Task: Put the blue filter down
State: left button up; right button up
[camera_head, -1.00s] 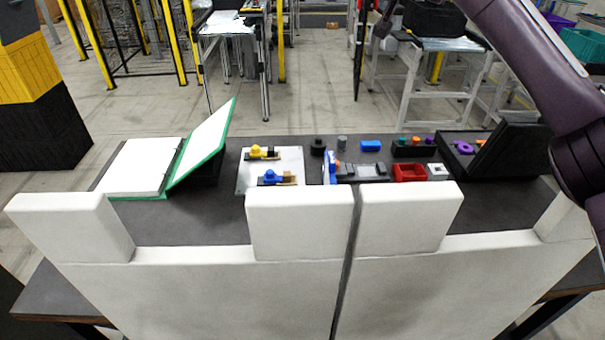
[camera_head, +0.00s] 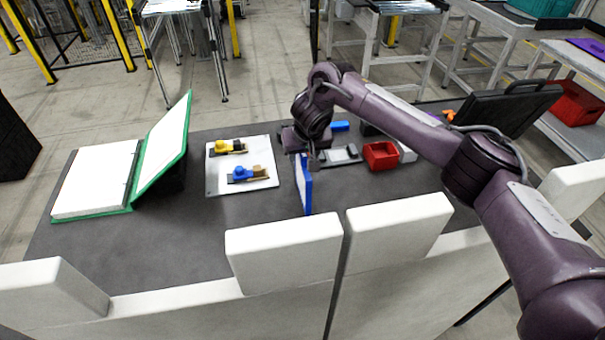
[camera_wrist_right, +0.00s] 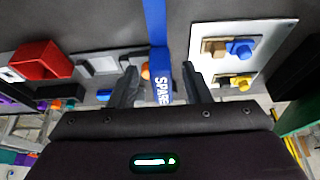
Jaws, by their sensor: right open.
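The blue filter (camera_head: 304,187), a thin panel with a blue frame and a pale face, stands upright on edge on the dark table. In the right wrist view its blue edge (camera_wrist_right: 155,25) runs between my fingers and carries the word SPARE. My right gripper (camera_head: 309,160) is over the filter's top. In the wrist view the right gripper (camera_wrist_right: 161,85) is open, one finger on each side of the blue edge, with visible gaps. My left gripper is not in view.
A white plate (camera_head: 215,185) with yellow and blue clamps lies left of the filter. A green-edged binder (camera_head: 135,195) lies further left. A red bin (camera_head: 381,156) and a black case (camera_head: 505,110) are to the right. White blocks (camera_head: 285,250) line the front.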

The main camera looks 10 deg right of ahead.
jog(key=shift+p+x, duration=0.4)
jog(key=shift+x, duration=1.45)
grip_shut()
